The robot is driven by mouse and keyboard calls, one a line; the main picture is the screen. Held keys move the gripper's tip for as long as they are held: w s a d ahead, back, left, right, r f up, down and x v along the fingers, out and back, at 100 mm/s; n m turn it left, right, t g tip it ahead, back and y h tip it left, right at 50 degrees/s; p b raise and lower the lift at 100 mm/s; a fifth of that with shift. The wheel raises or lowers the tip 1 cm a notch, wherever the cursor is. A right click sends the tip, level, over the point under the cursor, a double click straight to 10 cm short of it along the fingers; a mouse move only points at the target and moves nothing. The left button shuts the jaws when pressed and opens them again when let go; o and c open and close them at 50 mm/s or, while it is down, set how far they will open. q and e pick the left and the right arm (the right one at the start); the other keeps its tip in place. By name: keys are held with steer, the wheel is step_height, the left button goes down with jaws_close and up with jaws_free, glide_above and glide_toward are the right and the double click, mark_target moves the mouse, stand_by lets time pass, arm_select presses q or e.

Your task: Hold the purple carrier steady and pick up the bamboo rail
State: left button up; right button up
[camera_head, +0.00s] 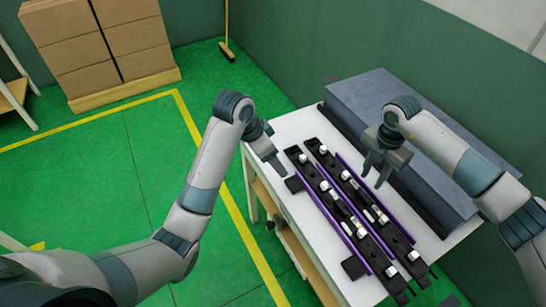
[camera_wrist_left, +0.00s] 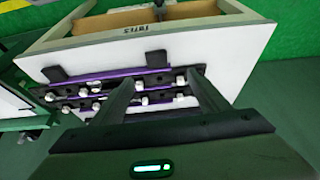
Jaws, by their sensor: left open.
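The purple carrier (camera_head: 329,214) lies lengthwise on the white table, with long purple strips beside black bars that bear several white and silver clips. It also shows in the left wrist view (camera_wrist_left: 98,75). I cannot make out a bamboo-coloured rail on the table. My left gripper (camera_head: 275,163) is above the table's left edge, near the far end of the carrier. In the left wrist view its two fingers (camera_wrist_left: 158,85) are apart, with nothing between them. My right gripper (camera_head: 374,171) hangs above the right side of the carrier, its fingers apart and empty.
A long grey box (camera_head: 400,135) stands along the table's right side, close to my right arm. The white table (camera_head: 290,124) has bare room at its far left corner. Cardboard boxes (camera_head: 100,45) on a pallet and a broom (camera_head: 227,48) are far off.

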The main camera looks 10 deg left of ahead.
mark_target(292, 184)
arm_select(q)
steer(key=shift+s+d+r, duration=0.25)
steer(key=shift+s+r, duration=0.05)
steer(key=shift+r, duration=0.15)
steer(key=shift+f, duration=0.15)
steer(key=x, duration=1.7)
steer(key=shift+d+f, duration=0.1)
steer(key=shift+d, duration=0.05)
steer(key=c, duration=1.3)
arm_select(e)
steer(key=o, duration=0.8)
steer(key=shift+o, duration=0.8)
steer(key=shift+a+r, duration=0.15)
steer(key=shift+r, duration=0.1)
steer(key=shift+s+a+r+m+t+h, duration=0.2)
steer(key=shift+a+r+m+t+h, duration=0.15)
steer(key=shift+r, duration=0.2)
steer(key=shift+s+a+r+m+t+h, duration=0.15)
steer(key=shift+s+a+r+m, duration=0.05)
steer(key=shift+r+m, duration=0.3)
